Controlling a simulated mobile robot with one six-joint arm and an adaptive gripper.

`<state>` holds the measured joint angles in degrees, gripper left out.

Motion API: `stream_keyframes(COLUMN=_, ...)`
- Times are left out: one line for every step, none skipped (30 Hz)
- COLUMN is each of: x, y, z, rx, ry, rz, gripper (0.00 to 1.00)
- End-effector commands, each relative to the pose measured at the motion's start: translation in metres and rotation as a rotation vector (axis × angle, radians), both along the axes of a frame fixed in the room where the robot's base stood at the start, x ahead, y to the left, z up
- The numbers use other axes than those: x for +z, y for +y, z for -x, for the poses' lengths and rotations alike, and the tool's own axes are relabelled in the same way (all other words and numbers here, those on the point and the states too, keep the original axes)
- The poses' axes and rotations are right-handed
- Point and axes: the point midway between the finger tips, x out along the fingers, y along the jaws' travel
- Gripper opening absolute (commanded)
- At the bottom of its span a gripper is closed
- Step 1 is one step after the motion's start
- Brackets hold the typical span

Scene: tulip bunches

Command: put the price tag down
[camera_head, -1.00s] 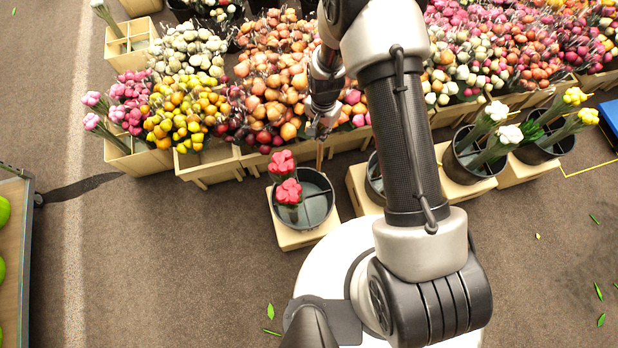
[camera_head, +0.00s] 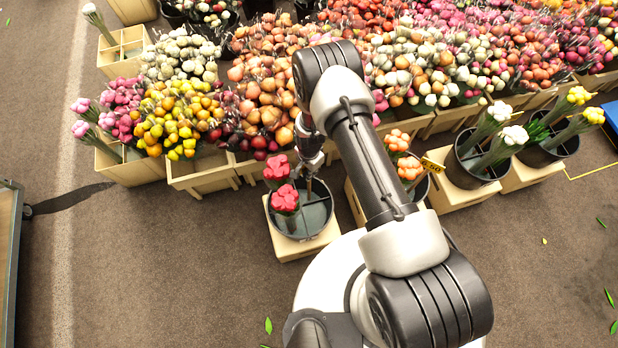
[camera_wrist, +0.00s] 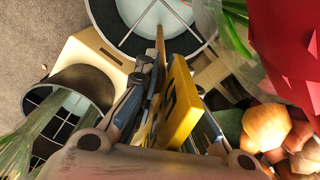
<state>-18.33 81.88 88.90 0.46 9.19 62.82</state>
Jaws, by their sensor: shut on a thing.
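My gripper (camera_wrist: 165,105) is shut on the yellow price tag (camera_wrist: 182,105), which is tilted between the fingers in the wrist view. A thin wooden stick (camera_wrist: 160,42) shows beyond the fingertips, against the inside of a black bucket (camera_wrist: 97,12). In the head view my gripper (camera_head: 308,172) is low over the back of the bucket (camera_head: 276,226) with red tulips (camera_head: 284,198). The held tag cannot be made out there. Whether the stick touches the bucket cannot be told. Red petals (camera_wrist: 285,50) fill the wrist view's upper right.
The red-tulip bucket stands on a wooden stand (camera_head: 296,250). To its right is a bucket with orange tulips (camera_head: 409,167) and another yellow tag (camera_head: 431,166). Crates of tulips (camera_head: 197,174) line the back. Open floor (camera_head: 180,270) lies at the front left.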

Motion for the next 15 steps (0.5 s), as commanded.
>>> stream_keyframes(x=-0.003, y=0.000, z=-0.001, rx=0.000, ry=-0.001, rz=0.000, gripper=0.00)
stream_keyframes(x=-0.005, y=0.000, z=-0.001, rx=0.000, ry=-0.001, rz=0.000, gripper=0.00)
stream_keyframes(x=-0.007, y=0.000, z=-0.001, rx=0.000, ry=-0.001, rz=-0.001, gripper=0.00)
stream_keyframes(x=-0.010, y=0.000, z=0.000, rx=0.000, ry=0.000, rz=0.000, gripper=0.00)
stream_keyframes(x=-0.013, y=0.000, z=0.000, rx=0.000, ry=0.000, rz=0.000, gripper=0.00)
stream_keyframes(x=-0.019, y=0.000, z=0.000, rx=0.000, ry=0.000, rz=0.000, gripper=0.00)
stream_keyframes(x=-0.023, y=0.000, z=0.000, rx=0.000, ry=0.000, rz=0.000, gripper=0.00)
stream_keyframes(x=-0.029, y=0.000, z=0.000, rx=0.000, ry=0.000, rz=0.000, gripper=0.00)
stream_keyframes(x=-0.036, y=0.000, z=0.000, rx=0.000, ry=0.001, rz=0.001, gripper=0.00)
stream_keyframes(x=-0.040, y=0.000, z=0.000, rx=0.000, ry=0.000, rz=0.000, gripper=0.00)
stream_keyframes(x=-0.044, y=0.000, z=0.000, rx=0.000, ry=0.000, rz=0.000, gripper=0.00)
stream_keyframes(x=-0.047, y=0.000, z=0.000, rx=0.000, ry=0.000, rz=0.000, gripper=0.00)
stream_keyframes(x=-0.048, y=0.000, z=0.000, rx=0.000, ry=0.000, rz=0.000, gripper=0.00)
stream_keyframes(x=-0.048, y=0.000, z=0.000, rx=0.000, ry=-0.001, rz=-0.001, gripper=0.00)
stream_keyframes(x=-0.047, y=0.000, z=0.000, rx=0.000, ry=-0.001, rz=-0.001, gripper=0.00)
